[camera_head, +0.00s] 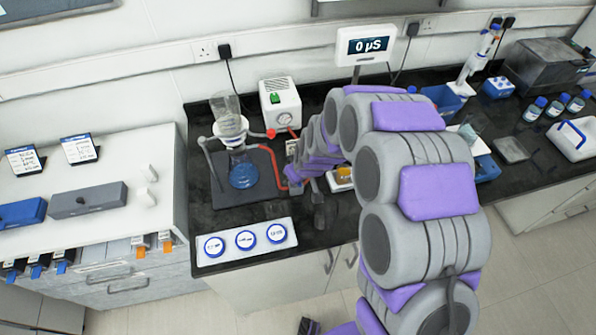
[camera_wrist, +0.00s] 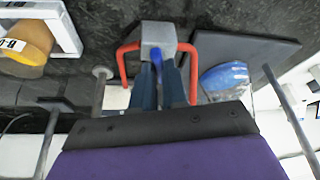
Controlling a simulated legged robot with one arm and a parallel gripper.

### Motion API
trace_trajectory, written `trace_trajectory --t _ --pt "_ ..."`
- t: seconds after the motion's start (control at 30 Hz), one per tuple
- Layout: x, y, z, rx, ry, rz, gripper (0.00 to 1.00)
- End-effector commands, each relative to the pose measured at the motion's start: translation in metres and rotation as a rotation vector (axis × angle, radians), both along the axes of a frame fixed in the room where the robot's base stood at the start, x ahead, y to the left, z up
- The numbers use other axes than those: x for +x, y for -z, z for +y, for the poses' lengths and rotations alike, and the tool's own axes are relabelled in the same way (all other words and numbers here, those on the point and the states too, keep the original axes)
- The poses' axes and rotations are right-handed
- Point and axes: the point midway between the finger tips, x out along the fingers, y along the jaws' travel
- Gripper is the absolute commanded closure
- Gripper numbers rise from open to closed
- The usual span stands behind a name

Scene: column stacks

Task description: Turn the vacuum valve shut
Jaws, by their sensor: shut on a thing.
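The vacuum valve shows in the wrist view as a grey block (camera_wrist: 158,36) with red tubing (camera_wrist: 125,62) leaving both its left and right sides. Its small blue handle (camera_wrist: 157,55) points down in the picture, toward my gripper. My gripper (camera_wrist: 160,76) has its dark blue fingers close together on either side of the handle, shut on it. The handle's lower part is hidden between the fingers. In the head view my arm hides the fingertips; the red tubing (camera_head: 279,176) shows beside the arm's end.
A flask with blue liquid (camera_head: 243,174) stands on a dark mat left of my gripper. A white pump (camera_head: 280,101) stands behind it. A panel with three blue round labels (camera_head: 245,241) lies at the bench's front. Bottles (camera_head: 535,109) and trays crowd the right side.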

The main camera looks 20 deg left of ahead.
Motion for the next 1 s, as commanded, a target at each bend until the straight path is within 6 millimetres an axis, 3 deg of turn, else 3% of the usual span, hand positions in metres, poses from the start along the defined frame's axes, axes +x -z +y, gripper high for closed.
trace_trajectory --t 0.4,1.0 --pt "0.0006 -0.0037 0.0031 0.004 0.257 -0.008 1.0" --pt "0.0003 -0.002 0.004 0.005 0.325 -0.005 1.0"
